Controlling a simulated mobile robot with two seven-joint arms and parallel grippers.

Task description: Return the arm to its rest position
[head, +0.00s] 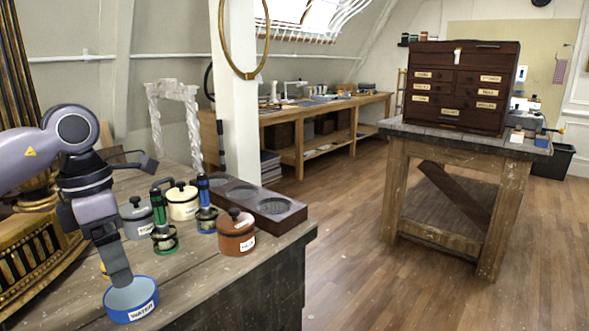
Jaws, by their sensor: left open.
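My left arm comes in from the left over the wooden bench (205,290). My left gripper (136,222) is open, with its fingers spread wide and nothing seen between them. One finger reaches down in front of the blue pot labelled WATER (131,300), overlapping its opening; I cannot tell whether it touches. The other finger points right, above the grey lidded pot (138,220). My right gripper is not in view.
Close by stand a cream lidded pot (183,203), a brown lidded pot (236,235), a green-handled tool (162,225) and a blue-handled tool (205,207). A dark holder with round recesses (270,208) lies behind. A gilt piece (40,255) stands left.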

